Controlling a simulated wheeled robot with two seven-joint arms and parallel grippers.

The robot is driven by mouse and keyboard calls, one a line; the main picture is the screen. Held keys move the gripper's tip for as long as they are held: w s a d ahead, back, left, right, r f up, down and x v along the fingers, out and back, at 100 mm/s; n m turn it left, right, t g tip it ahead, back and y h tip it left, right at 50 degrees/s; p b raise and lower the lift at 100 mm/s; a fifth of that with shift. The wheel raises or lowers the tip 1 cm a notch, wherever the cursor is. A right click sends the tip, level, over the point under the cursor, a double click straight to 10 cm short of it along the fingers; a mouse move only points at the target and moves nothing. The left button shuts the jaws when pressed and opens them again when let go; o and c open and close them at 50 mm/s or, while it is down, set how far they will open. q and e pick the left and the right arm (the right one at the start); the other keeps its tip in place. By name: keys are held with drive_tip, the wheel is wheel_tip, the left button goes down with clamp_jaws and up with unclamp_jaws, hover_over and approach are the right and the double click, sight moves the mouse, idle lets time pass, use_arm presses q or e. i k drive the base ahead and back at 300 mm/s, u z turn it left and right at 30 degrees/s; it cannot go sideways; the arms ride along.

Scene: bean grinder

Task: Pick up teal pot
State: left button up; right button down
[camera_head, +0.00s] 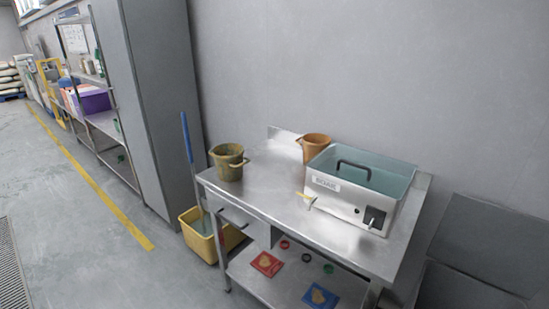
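No plainly teal pot shows. An olive-green pot (224,167) with side handles stands upright near the left end of the steel table (262,180). An orange-brown pot (313,149) with a handle stands at the back of the table, behind and partly hidden by a metal machine. The machine (340,202) is a steel box with a teal see-through top (385,177), a black handle and a label on its front. Neither of my grippers is in view.
A yellow mop bucket (204,246) with a blue-handled mop (187,138) stands on the floor left of the table. The lower shelf (292,288) holds a red card (267,263), a blue card (320,296) and small rings. A tall grey cabinet (155,100) stands left.

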sight(229, 158)
drive_tip(key=z, duration=0.25)
drive_tip(key=i, duration=0.9)
drive_tip(key=u, duration=0.2)
